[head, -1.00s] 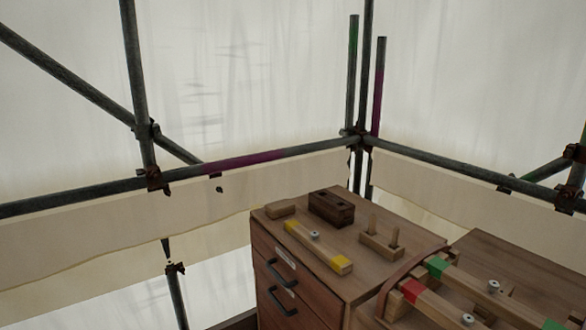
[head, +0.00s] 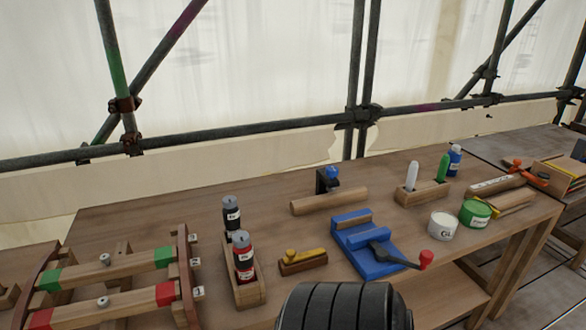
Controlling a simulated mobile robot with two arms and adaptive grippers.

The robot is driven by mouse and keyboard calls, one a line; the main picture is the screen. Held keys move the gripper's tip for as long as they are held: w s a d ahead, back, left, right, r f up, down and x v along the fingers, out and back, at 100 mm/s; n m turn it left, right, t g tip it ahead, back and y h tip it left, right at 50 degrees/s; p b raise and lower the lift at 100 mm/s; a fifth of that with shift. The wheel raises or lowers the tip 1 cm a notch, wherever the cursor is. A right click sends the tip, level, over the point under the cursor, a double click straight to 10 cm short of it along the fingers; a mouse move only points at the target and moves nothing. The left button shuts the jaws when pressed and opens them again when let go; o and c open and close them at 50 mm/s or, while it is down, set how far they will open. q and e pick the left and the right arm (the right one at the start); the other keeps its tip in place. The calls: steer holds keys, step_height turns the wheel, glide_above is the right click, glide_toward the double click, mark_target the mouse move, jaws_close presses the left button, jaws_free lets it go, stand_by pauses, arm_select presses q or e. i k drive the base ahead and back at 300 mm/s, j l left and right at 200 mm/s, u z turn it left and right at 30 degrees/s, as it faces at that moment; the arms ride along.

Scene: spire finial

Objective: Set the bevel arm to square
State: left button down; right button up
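No part that I can name for sure as a bevel arm shows. A green-ended wooden bar (head: 98,268) and a red-ended wooden bar (head: 88,311), each with a round metal knob, lie side by side in a wooden rack (head: 185,270) at the left. A small wooden block with a yellow top piece (head: 303,259) lies mid-bench. Whether any of these is the bevel cannot be told. Neither gripper is in view.
The wooden bench (head: 270,205) holds a blue vise (head: 365,245) with a red-knobbed handle, a bottle holder (head: 245,286), a wooden bar with a blue-knobbed clamp (head: 328,195), a white tub (head: 443,225) and a green tub (head: 475,212). Scaffold poles stand behind.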

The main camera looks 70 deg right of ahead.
mark_target(291, 255)
steer(key=z, duration=2.4)
